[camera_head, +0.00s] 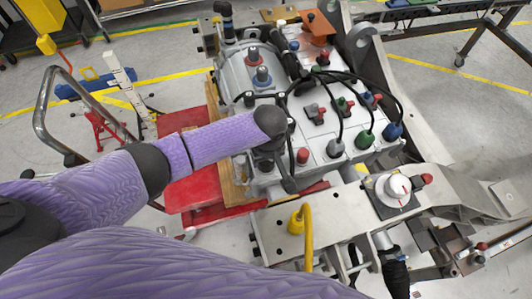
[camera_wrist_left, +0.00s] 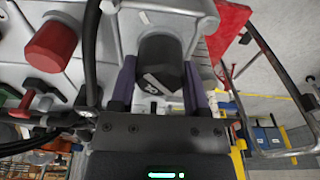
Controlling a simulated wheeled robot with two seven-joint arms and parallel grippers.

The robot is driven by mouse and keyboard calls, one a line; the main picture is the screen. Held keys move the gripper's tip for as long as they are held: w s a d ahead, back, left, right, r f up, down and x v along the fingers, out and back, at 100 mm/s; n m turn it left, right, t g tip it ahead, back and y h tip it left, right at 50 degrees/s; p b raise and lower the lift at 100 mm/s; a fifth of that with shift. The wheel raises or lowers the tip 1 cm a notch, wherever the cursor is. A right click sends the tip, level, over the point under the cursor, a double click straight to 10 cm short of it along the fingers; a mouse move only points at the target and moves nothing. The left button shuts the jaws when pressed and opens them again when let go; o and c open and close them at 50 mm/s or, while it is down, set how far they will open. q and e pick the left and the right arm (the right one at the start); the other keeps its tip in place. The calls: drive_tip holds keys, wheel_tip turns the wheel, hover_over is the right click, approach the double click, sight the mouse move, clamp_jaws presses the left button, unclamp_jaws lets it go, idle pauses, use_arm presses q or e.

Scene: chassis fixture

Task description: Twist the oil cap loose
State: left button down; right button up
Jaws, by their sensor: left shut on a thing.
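The oil cap (camera_wrist_left: 160,58) is a black, round, ribbed cap with a pale mark on its near face, seen in the left wrist view on a grey housing. My left gripper (camera_wrist_left: 160,84) is shut on it, with one finger on each side. In the head view my left gripper (camera_head: 273,158) points down at the near left corner of the grey engine block (camera_head: 235,80). The cap itself is hidden there by my wrist. My right gripper is in neither view.
A red cap (camera_head: 302,155) stands right of my left gripper; it looms large in the wrist view (camera_wrist_left: 50,46). Black cables (camera_head: 350,78) arch over the block to green and blue plugs. A yellow hooked handle (camera_head: 307,225) and a white dial (camera_head: 393,187) sit on the near plate.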

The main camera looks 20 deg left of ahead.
use_arm(q)
drive_tip(key=shift+r+n+p, duration=0.1)
drive_tip(key=shift+n+p, duration=0.25)
drive_tip(key=shift+n, duration=0.45)
drive_tip(key=shift+s+n+p, duration=0.1)
drive_tip(key=shift+n+p, duration=0.55)
drive_tip(key=shift+n, duration=1.05)
drive_tip(key=shift+f+n+g, duration=0.2)
drive_tip(key=shift+n+g, duration=0.1)
drive_tip(key=shift+n, duration=0.1)
